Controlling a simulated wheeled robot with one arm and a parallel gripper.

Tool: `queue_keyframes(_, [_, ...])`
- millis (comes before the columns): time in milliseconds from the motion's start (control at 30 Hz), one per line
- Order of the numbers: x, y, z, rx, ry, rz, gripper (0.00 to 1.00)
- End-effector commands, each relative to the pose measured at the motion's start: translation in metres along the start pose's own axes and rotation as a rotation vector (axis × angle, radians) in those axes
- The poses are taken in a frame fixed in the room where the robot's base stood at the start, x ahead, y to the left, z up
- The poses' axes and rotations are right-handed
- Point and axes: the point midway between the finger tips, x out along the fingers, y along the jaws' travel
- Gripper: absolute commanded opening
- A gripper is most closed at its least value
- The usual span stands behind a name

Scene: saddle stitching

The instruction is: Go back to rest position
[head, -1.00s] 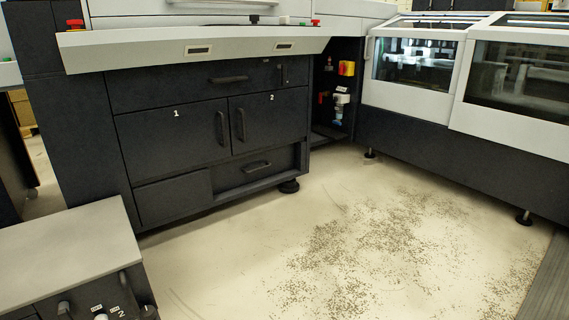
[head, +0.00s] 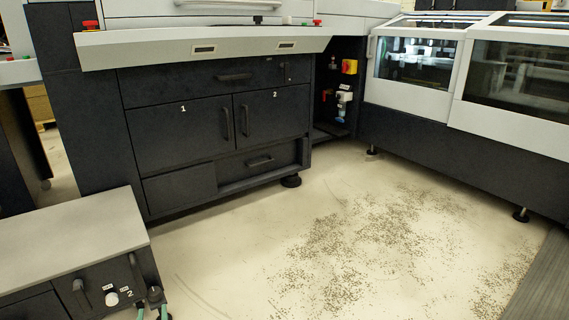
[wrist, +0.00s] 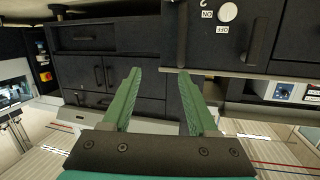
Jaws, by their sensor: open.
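My gripper (wrist: 157,100) shows in the wrist view with its two green fingers spread apart. It is open, and nothing is between the fingers. In the wrist view a dark panel with a white knob (wrist: 228,12) and ON and OFF labels is beyond the fingers at the upper right. In the head view only small greenish tips show at the bottom left, below a low grey-topped cabinet (head: 70,235); the rest of the gripper is out of that view.
A dark machine with numbered doors (head: 205,130) stands at the back left. A machine with glass covers (head: 415,62) runs along the right. The pale floor (head: 250,240) between them is open, with scattered dark specks. A grey strip (head: 540,285) lies at the lower right.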

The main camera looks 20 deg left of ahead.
Motion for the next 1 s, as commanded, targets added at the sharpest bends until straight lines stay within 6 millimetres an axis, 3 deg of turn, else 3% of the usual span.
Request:
queue_keyframes(167, [0.011, 0.036, -0.03, 0.053, -0.102, 0.02, 0.59])
queue_keyframes(300, [0.011, 0.079, -0.059, 0.105, -0.225, 0.036, 0.59])
queue_keyframes(533, [-0.016, 0.157, -0.108, 0.18, -0.431, 0.055, 0.59])
queue_keyframes(767, [-0.08, 0.236, -0.148, 0.233, -0.629, 0.085, 0.59])
queue_keyframes(1000, [-0.179, 0.31, -0.181, 0.28, -0.828, 0.144, 0.59])
